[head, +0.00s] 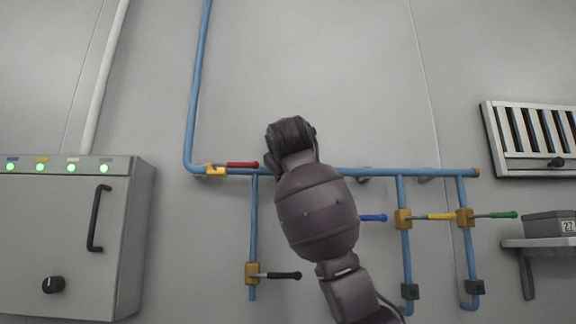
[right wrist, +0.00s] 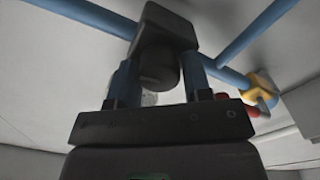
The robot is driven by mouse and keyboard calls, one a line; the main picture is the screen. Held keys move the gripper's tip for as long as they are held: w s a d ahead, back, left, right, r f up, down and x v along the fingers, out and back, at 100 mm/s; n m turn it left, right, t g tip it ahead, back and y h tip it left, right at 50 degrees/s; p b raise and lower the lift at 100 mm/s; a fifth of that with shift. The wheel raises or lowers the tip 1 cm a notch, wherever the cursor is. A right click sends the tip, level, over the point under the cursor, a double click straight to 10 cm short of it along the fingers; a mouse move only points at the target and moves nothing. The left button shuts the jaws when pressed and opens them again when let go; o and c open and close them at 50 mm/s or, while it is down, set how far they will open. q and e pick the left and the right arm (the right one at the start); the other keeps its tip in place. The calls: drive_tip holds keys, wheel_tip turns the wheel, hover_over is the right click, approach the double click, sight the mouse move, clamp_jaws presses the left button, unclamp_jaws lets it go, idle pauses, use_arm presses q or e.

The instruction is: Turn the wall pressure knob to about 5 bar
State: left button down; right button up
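A dark round knob (right wrist: 159,66) under a dark grey housing (right wrist: 170,22) shows in the right wrist view, on the blue pipework. I take it to be the pressure knob; no scale or reading is visible. My right gripper (right wrist: 160,80) has its two blue fingers on either side of this knob, very near it. Whether they press on it I cannot tell. In the head view my right arm covers the knob and the gripper. A small pale round part, perhaps a gauge, shows partly below the knob. My left gripper is in neither view.
Blue pipes (head: 196,85) run along the wall with red (head: 242,165), black (head: 284,275), blue (head: 373,218), yellow (head: 441,217) and green (head: 503,215) valve handles close around my arm. A grey cabinet (head: 60,230) stands left; a vent (head: 536,138) and shelf box (head: 550,225) are right.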

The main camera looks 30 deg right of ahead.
drive_tip(key=c, duration=0.4)
drive_tip(key=shift+c, duration=0.4)
drive_tip(key=shift+m, duration=0.3)
